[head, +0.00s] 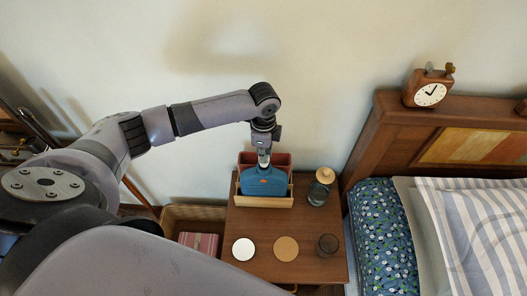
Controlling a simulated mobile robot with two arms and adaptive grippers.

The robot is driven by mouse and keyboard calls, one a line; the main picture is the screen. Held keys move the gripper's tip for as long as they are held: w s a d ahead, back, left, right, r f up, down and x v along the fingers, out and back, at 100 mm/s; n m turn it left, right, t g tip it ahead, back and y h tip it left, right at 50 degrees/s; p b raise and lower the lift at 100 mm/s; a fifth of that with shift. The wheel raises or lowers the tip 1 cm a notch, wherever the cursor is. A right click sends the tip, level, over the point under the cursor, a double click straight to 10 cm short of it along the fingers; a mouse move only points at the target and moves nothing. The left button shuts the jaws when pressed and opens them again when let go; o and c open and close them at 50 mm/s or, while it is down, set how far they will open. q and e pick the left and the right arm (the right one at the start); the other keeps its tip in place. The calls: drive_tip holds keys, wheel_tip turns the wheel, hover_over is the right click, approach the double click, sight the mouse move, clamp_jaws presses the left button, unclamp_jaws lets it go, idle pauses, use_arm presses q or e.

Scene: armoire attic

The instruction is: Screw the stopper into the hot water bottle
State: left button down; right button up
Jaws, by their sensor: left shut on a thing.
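The blue hot water bottle (264,183) stands upright in a light wooden holder (266,202) on the bedside table. My left gripper (264,158) points down right above the bottle's neck. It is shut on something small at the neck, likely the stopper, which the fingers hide. I cannot tell how far the stopper sits in the neck. My right gripper is not in view.
The bedside table (253,222) also bears a lidded jar (318,193), a white disc (243,249), a tan disc (286,248) and a dark glass (328,245). A reddish box (281,161) is behind the bottle. A basket (190,214) stands left; the bed is right.

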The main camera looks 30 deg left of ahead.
use_arm(q)
drive_tip(key=shift+f+b, duration=0.3)
drive_tip(key=shift+f, duration=1.15)
idle(1.9)
drive_tip(key=shift+r+p, duration=0.45)
drive_tip(key=shift+p, duration=0.3)
idle(0.5)
drive_tip(key=shift+f, duration=0.45)
idle(1.0)
drive_tip(key=c, duration=2.2)
unclamp_jaws()
clamp_jaws()
drive_tip(key=m, duration=0.3)
drive_tip(key=shift+m, duration=0.4)
drive_tip(key=m, duration=0.5)
